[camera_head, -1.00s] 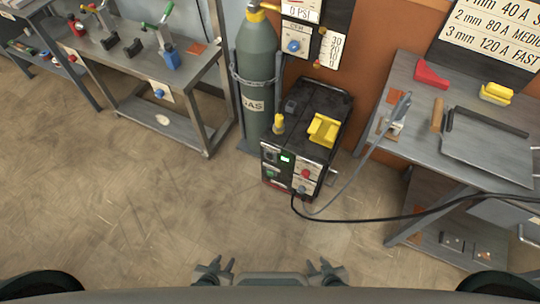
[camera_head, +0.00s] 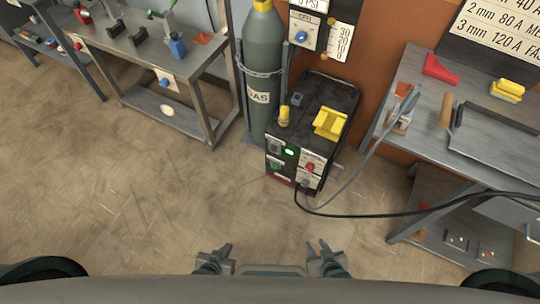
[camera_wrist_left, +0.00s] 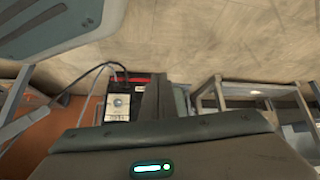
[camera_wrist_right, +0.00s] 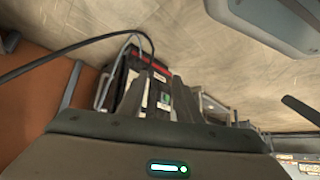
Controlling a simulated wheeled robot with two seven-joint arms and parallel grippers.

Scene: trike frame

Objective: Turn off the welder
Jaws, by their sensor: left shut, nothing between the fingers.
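The welder (camera_head: 330,100) is a black box on the floor, ahead and right of centre. Its front panel has a lit green light (camera_head: 290,151), a red knob (camera_head: 310,167) and white labels. A yellow holder (camera_head: 330,124) sits on top. The welder also shows in the left wrist view (camera_wrist_left: 120,104) and the right wrist view (camera_wrist_right: 160,96), partly hidden by the fingers. My left gripper (camera_head: 220,254) is shut and empty, low in the head view, well short of the welder. My right gripper (camera_head: 318,250) looks open and empty, also short of it.
A grey gas cylinder (camera_head: 262,55) stands left of the welder. A grey workbench (camera_head: 400,140) is at right, and a tool table (camera_head: 130,48) at left. A black cable (camera_head: 400,214) runs from the welder's front to the right. The floor in front is clear.

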